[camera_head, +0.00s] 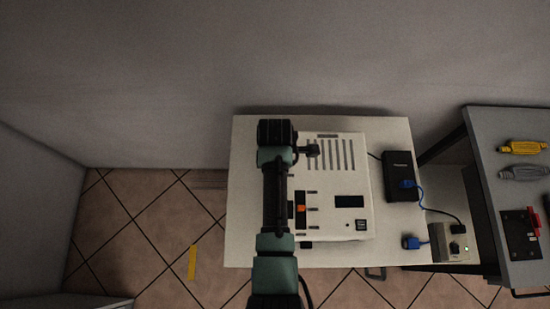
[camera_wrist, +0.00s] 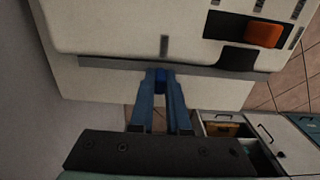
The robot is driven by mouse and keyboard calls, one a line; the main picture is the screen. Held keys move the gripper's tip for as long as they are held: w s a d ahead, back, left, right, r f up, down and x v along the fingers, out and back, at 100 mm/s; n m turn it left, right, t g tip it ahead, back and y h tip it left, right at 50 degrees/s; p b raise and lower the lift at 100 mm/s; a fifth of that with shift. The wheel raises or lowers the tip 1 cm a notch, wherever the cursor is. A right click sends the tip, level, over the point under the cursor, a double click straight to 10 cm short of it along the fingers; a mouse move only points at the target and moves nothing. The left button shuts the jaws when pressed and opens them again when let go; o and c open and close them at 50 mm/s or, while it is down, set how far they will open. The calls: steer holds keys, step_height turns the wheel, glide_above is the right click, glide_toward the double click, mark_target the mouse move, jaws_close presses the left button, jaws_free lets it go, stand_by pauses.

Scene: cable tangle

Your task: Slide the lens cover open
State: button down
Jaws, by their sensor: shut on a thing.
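A white boxy device (camera_head: 350,185) with a vent grille, a dark display and an orange switch (camera_head: 300,209) lies on the white table. In the wrist view its side edge (camera_wrist: 120,32) runs across the top, with the orange switch (camera_wrist: 263,35) at upper right. My gripper (camera_wrist: 160,82) is at that side with its blue fingers shut on a small dark blue piece (camera_wrist: 160,74). I cannot tell for certain that this piece belongs to the lens cover. The fingers cover much of it. In the head view my arm hides the fingers and the device's left side.
A black box (camera_head: 399,168) with a blue plug and cable stands right of the device. A power outlet box (camera_head: 455,242) is at the table's right corner. A grey side table (camera_head: 500,120) holds yellow and grey connectors. A cabinet with drawers (camera_wrist: 215,118) shows in the wrist view.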

steer(key=shift+w, duration=0.25)
steer(key=c, duration=0.9)
jaws_free()
step_height(320, 180, up, 13)
steer(key=shift+b, duration=0.45)
